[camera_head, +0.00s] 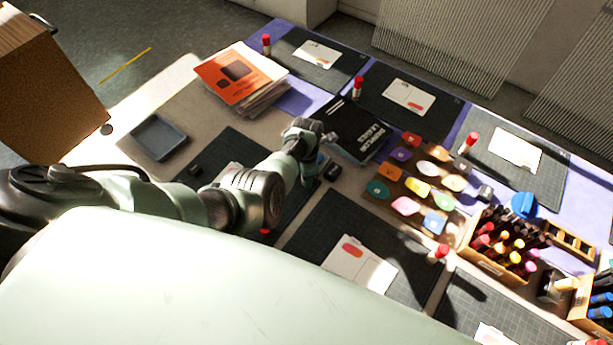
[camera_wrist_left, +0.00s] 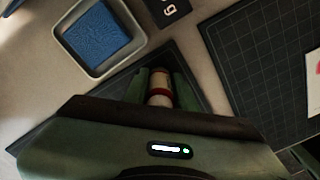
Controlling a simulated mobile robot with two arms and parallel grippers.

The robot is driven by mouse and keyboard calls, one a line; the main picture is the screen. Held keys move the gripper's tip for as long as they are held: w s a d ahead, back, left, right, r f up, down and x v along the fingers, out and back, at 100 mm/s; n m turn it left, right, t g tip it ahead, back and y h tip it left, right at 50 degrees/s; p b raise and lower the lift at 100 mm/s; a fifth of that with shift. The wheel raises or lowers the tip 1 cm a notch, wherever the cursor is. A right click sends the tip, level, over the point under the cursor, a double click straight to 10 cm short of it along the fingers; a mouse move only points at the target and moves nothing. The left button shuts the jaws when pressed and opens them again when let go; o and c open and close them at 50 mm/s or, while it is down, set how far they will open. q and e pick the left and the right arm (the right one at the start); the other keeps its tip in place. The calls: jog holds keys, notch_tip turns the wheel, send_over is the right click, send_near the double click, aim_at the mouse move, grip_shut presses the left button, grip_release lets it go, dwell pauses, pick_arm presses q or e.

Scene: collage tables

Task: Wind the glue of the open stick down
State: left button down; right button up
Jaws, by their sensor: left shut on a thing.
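My left gripper (camera_wrist_left: 161,84) is shut on a small white and red stick (camera_wrist_left: 159,88), which looks like a glue stick. Its far end and any glue are hard to make out. In the head view my left gripper (camera_head: 312,168) reaches down over a dark cutting mat (camera_head: 225,157), and my arm hides most of the held stick. Other glue sticks with red caps stand upright on the tables: one at the back (camera_head: 357,88), one at the right (camera_head: 468,144) and one in front (camera_head: 438,254). My right gripper is not in view.
A shallow tray (camera_head: 158,138) lies left of the gripper. A small black block (camera_head: 332,172) is close to its right. Beyond are a black book (camera_head: 352,128), a board of coloured shapes (camera_head: 418,184) and a marker box (camera_head: 490,262). A magazine stack (camera_head: 240,82) lies behind.

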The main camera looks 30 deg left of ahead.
pick_arm(q)
jog(key=c, duration=0.5)
grip_release()
jog(key=shift+r, duration=0.1)
jog(key=shift+r+p, duration=0.3)
jog(key=shift+r, duration=3.4)
jog(key=shift+s+f, duration=0.1)
